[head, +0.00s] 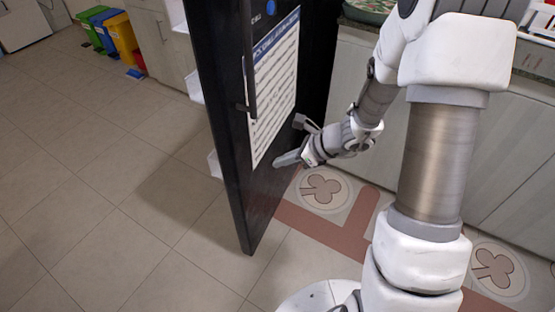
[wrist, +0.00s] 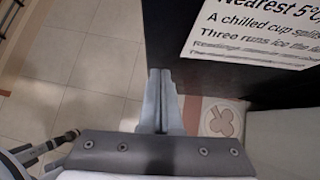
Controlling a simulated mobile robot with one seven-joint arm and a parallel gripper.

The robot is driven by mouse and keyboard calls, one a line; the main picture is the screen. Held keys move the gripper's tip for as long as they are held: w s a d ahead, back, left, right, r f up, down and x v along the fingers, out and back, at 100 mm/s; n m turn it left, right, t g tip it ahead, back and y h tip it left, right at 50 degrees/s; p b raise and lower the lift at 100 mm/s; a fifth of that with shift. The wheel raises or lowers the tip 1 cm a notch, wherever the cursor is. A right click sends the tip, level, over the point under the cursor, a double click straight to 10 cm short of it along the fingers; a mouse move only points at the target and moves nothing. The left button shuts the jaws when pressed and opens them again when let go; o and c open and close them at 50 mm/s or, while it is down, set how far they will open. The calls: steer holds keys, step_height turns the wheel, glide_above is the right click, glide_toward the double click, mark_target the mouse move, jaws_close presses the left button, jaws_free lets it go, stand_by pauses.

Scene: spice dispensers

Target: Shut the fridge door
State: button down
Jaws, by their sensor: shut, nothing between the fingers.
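The fridge door (head: 236,185) is a tall black panel standing open in the head view, with white shelves showing along its left edge. It bears a white printed sheet and a dark vertical handle (head: 250,85). My gripper (head: 277,162) is shut and empty, close to the right part of the door's printed face, below the sheet. In the wrist view the shut fingers (wrist: 161,75) point at the lower edge of the black door (wrist: 175,50). I cannot tell whether they touch it. The fridge body is mostly hidden.
Grey cabinets (head: 350,75) with a counter stand behind my arm on the right. Colored bins (head: 121,38) stand far off at the upper left. The tiled floor (head: 110,190) left of the door is clear. Patterned tiles (head: 325,189) lie below my gripper.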

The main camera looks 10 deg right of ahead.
mark_target(243, 166)
steer(key=shift+w+a+f+b, duration=0.45)
steer(key=shift+w+a+f, duration=0.4)
steer(key=shift+a, duration=0.5)
steer(key=shift+w+a+f+b, duration=0.45)
steer(key=shift+w+a+f, duration=0.35)
steer(key=shift+a, duration=0.5)
steer(key=shift+w+a+f+b, duration=0.45)
steer(key=shift+w+a+f, duration=0.25)
steer(key=shift+a+f, duration=0.5)
steer(key=shift+a+r, duration=0.2)
steer(key=shift+a, duration=0.1)
